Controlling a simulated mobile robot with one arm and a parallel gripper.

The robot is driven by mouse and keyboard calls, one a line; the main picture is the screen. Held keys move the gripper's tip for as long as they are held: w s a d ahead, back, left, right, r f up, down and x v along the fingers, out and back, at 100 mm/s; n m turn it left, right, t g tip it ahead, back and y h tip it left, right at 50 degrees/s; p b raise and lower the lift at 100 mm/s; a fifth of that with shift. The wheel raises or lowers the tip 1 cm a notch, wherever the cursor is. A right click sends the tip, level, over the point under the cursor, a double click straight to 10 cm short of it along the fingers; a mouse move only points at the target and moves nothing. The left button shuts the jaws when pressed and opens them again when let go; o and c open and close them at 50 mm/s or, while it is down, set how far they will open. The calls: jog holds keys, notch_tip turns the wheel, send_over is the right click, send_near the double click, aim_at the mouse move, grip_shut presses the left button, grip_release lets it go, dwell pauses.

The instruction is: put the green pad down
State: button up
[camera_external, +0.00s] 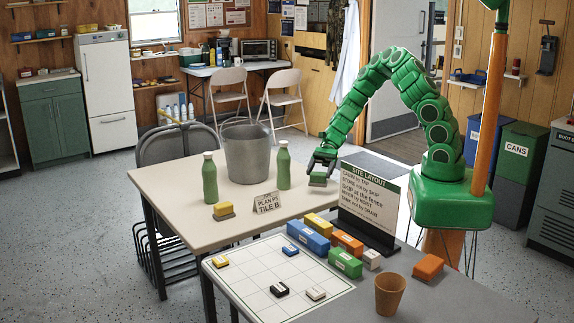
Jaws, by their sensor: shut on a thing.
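My gripper (321,166) is shut on the green pad (318,179), a small block with a green top. It holds the pad at the right part of the cream table (160,182), to the right of a green bottle (283,166) and left of the site layout sign (370,198). I cannot tell whether the pad's underside touches the tabletop. The jaws hide part of the pad's top.
A grey bucket (248,152), another green bottle (209,178), a yellow pad (223,211) and a "Tile B" card (268,203) stand on the cream table. The nearer table holds a grid board (240,285), several coloured blocks and a brown cup (390,294).

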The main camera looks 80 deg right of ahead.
aim_at(319, 178)
jog(key=shift+w+f, duration=0.15)
jog(key=shift+f, duration=1.55)
jog(key=o, duration=1)
